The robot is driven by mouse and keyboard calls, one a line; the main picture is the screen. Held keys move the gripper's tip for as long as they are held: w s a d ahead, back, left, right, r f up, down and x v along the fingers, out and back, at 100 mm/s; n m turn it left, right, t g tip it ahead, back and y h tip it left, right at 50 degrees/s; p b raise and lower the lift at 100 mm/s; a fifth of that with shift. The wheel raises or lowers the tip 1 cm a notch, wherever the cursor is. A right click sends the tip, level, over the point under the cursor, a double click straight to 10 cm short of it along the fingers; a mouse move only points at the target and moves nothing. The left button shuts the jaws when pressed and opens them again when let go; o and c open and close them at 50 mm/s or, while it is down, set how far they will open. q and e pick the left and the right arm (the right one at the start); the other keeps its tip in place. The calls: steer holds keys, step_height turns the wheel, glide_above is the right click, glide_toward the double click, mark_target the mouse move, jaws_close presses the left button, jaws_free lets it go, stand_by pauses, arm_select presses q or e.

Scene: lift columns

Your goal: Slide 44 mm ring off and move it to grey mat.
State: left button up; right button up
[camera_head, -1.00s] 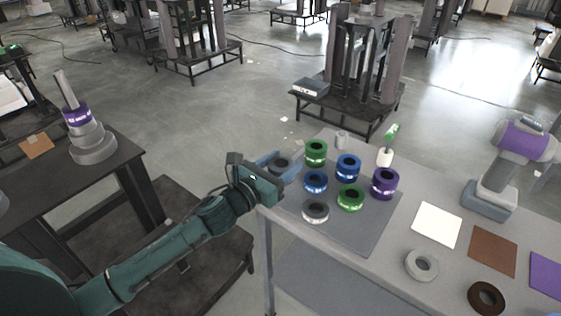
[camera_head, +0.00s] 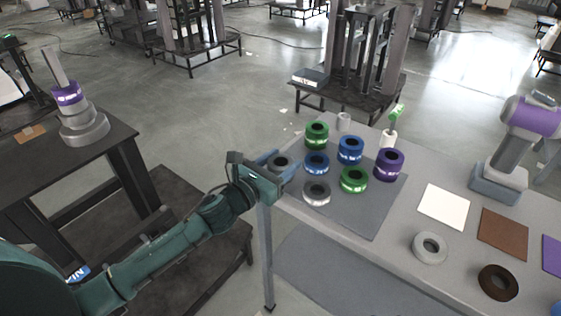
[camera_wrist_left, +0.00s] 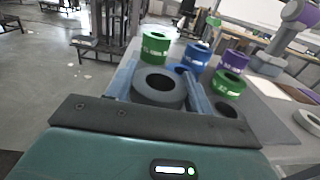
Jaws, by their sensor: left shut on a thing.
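My left gripper (camera_head: 283,160) is shut on a dark grey ring (camera_head: 281,169) at the left edge of the table. In the left wrist view the grey ring (camera_wrist_left: 160,97) lies between the blue fingers, its hole facing up. The grey mat (camera_head: 352,212) lies on the table to the right and carries several green, blue, purple and grey rings. I cannot tell the height of the held ring above the table. A grey stepped column (camera_head: 84,125) with a purple ring (camera_head: 67,94) stands on the dark table at left. Ring sizes are not readable. My right gripper is not in view.
A white mat (camera_head: 443,206), a brown mat (camera_head: 503,233) and a purple mat (camera_head: 553,255) lie further right. A light grey ring (camera_head: 429,258) and a brown ring (camera_head: 498,293) lie before them. The nearest mat ring is grey with a pale label (camera_head: 317,202).

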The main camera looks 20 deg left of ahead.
arm_select(q)
steer(key=o, duration=1.2)
steer(key=b+v, duration=0.1)
steer(key=v, duration=1.2)
steer(key=shift+s+a, duration=0.1)
